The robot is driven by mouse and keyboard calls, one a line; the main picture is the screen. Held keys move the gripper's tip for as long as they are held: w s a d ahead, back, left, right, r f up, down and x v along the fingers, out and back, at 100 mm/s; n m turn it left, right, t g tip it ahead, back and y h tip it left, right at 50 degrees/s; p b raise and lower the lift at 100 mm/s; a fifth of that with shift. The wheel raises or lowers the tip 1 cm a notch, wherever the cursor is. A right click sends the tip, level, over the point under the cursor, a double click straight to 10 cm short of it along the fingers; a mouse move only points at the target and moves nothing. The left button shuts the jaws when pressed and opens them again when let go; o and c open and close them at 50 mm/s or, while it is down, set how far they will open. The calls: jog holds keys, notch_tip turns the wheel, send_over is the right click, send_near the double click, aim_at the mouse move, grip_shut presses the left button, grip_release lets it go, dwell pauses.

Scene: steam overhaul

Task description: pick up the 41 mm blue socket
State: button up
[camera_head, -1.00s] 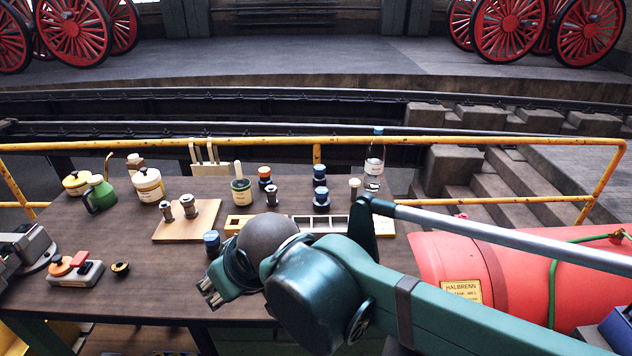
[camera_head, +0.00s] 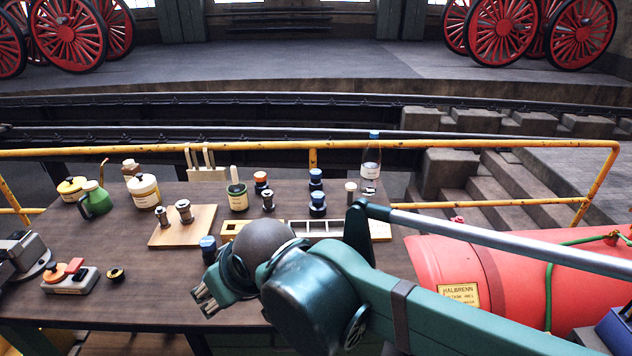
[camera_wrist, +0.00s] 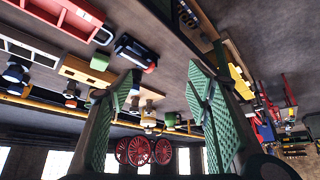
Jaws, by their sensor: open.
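Several blue-topped dark sockets stand on the brown workbench (camera_head: 150,290) in the head view. One blue socket (camera_head: 208,246) stands alone at the front, just beyond my gripper. Two more stand farther back, a smaller blue socket (camera_head: 316,179) behind a wider blue socket (camera_head: 318,204). I cannot read their sizes, so I cannot tell which is the 41 mm one. My gripper (camera_head: 205,297) is over the front part of the bench, nearer than the lone blue socket and apart from it. In the wrist view its two green ribbed fingers (camera_wrist: 162,100) are spread with nothing between them.
A wooden board (camera_head: 200,232) with two metal sockets lies left of the lone blue socket. A divided tray (camera_head: 300,229) lies right of it, partly behind my arm. An orange-topped socket (camera_head: 261,182) and bottle (camera_head: 371,165) stand farther back.

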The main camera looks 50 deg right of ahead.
jog(key=w+d+r+n+h, duration=0.35)
jog(key=w+d+n, duration=0.25)
jog(key=w+d, duration=0.75)
jog(key=n+g+h, duration=0.4)
jog(key=n+h, duration=0.6)
jog(key=n, duration=0.5)
send_over(312, 177)
jog(key=a, duration=0.2)
notch_tip(312, 177, down, 10)
jog(key=f, duration=0.1)
jog(key=shift+s+r, duration=0.25)
jog(key=shift+s, duration=0.15)
jog(key=shift+m, duration=0.3)
jog(key=shift+f+b, duration=0.45)
jog(key=shift+f, duration=2.45)
jog(key=shift+f, duration=0.15)
